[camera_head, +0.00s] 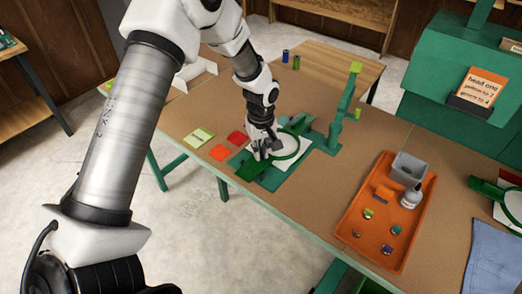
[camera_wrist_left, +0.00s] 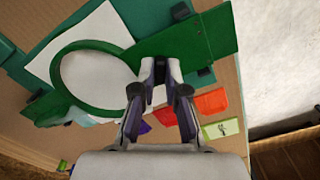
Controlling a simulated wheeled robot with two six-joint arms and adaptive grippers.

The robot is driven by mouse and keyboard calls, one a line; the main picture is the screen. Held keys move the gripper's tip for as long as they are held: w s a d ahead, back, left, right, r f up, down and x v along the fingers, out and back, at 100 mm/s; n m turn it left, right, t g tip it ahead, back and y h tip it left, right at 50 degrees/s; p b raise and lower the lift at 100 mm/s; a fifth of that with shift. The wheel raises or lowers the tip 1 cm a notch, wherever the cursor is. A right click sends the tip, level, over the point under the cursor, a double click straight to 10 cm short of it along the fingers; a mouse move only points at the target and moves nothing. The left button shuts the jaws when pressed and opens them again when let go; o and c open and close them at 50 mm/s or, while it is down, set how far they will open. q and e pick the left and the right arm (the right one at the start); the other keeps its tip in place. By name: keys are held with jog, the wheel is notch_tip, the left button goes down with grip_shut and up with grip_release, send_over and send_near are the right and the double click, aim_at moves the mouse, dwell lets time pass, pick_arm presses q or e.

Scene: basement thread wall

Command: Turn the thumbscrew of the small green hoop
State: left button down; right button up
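The small green hoop (camera_wrist_left: 62,55) is a ring with a flat green arm (camera_wrist_left: 190,42), over white cloth (camera_wrist_left: 85,38). In the head view the ring (camera_head: 292,146) lies at the table's left end, beside a green stand (camera_head: 337,128). My left gripper (camera_wrist_left: 160,72) points down at the place where ring and arm meet; it also shows in the head view (camera_head: 264,152). Its fingertips are close together with a narrow dark gap between them. The thumbscrew is hidden or too dark to make out there, so I cannot tell whether it is gripped. My right gripper is not in view.
Red (camera_head: 237,137), orange (camera_head: 219,153) and light green (camera_head: 198,137) pieces lie left of the hoop. An orange tray (camera_head: 350,218) with a grey box (camera_head: 408,168), a bottle (camera_head: 411,197) and small round items stands to the right. Another green hoop (camera_head: 490,188) and blue cloth (camera_head: 492,255) lie far right.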

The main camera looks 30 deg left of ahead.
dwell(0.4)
pick_arm(q)
jog(key=shift+m+p, duration=0.65)
jog(key=shift+m, duration=0.15)
jog(key=m+p, duration=0.1)
jog(key=m, duration=0.2)
jog(key=shift+r+p, duration=0.1)
jog(key=shift+p, duration=0.2)
jog(key=m+p, duration=0.1)
jog(key=m, duration=0.3)
jog(key=shift+m+p, duration=0.4)
jog(key=shift+m, duration=1.3)
jog(key=c, duration=1.4)
grip_release()
jog(key=shift+o, duration=1)
jog(key=shift+w+f, duration=0.2)
